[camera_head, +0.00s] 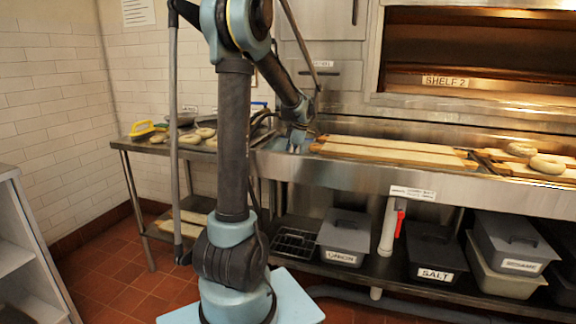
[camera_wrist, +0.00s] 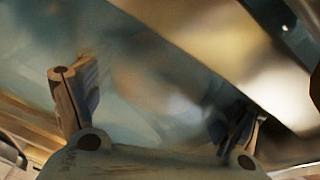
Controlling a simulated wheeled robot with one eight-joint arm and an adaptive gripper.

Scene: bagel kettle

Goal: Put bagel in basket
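Bagels lie in two places in the head view. Several pale bagels (camera_head: 205,132) are on the steel table at the left, and two bagels (camera_head: 547,163) are on a board at the far right. My gripper (camera_head: 298,140) is low over the steel counter behind my arm; its fingers are hard to make out there. In the wrist view my gripper (camera_wrist: 160,112) has its two fingers wide apart, with no bagel between them, facing a blurred shiny metal surface. I cannot clearly identify the basket; my arm hides part of the counter.
Long wooden boards (camera_head: 390,152) lie along the counter, right of my gripper. A yellow-handled brush (camera_head: 143,129) is on the left table. Lidded bins (camera_head: 343,237) and a dark wire rack (camera_head: 293,243) are on the low shelf. An oven opening labelled SHELF 2 (camera_head: 445,82) is above.

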